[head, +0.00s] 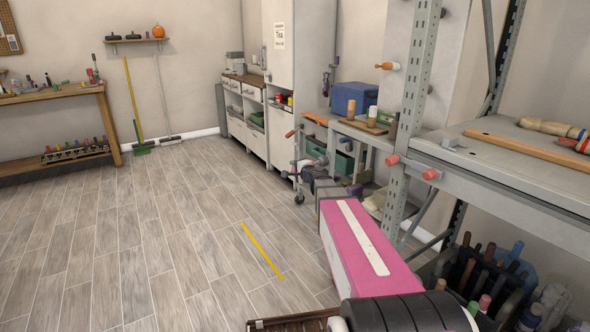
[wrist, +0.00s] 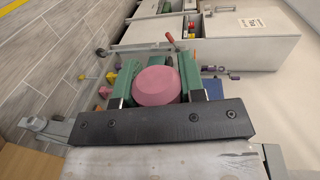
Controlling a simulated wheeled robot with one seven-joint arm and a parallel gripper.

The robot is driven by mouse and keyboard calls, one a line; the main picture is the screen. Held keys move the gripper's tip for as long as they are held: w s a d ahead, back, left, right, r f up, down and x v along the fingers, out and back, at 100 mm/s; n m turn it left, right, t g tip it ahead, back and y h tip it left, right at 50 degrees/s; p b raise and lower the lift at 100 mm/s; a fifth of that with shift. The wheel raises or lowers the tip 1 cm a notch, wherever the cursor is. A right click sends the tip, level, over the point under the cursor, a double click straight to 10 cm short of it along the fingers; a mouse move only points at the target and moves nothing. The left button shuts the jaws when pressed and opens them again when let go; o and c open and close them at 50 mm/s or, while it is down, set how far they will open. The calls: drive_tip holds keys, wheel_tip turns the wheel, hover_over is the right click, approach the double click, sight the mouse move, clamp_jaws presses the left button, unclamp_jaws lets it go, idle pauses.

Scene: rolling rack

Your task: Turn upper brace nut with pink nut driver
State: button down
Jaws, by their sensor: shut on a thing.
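In the wrist view, my gripper (wrist: 159,74) has its two green fingers closed on the sides of a pink rounded handle, the pink nut driver (wrist: 157,87). Its rounded end faces the camera; its shaft and tip are hidden. In the head view, a perforated metal rack post (head: 415,80) stands right of centre. Two pinkish-red knobs (head: 431,174) stick out near the shelf's corner, and an orange-ended piece (head: 388,66) shows higher up beside the post. I cannot tell which part is the upper brace nut.
The rack shelf (head: 500,160) holds a wooden stick and a turned handle. Beneath it is a bin of handled tools (head: 485,275). A bench with a blue box (head: 355,98) and white cabinets (head: 255,130) stand behind. The floor at left is mostly clear.

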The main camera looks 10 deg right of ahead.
drive_tip(key=shift+a, duration=0.15)
drive_tip(key=s+a, duration=0.2)
drive_tip(key=a, duration=0.4)
drive_tip(key=shift+s, duration=0.3)
idle(0.6)
drive_tip(key=shift+g+h, duration=0.4)
drive_tip(key=shift+g, duration=0.5)
drive_tip(key=g+h, duration=0.1)
drive_tip(key=g, duration=0.1)
drive_tip(key=g+h, duration=0.1)
drive_tip(key=g, duration=0.2)
drive_tip(key=f+g+h, duration=0.1)
drive_tip(key=g, duration=0.2)
drive_tip(key=shift+s+d+h, duration=0.15)
drive_tip(key=shift+s+h, duration=0.15)
drive_tip(key=shift+s, duration=0.1)
drive_tip(key=shift+s, duration=0.1)
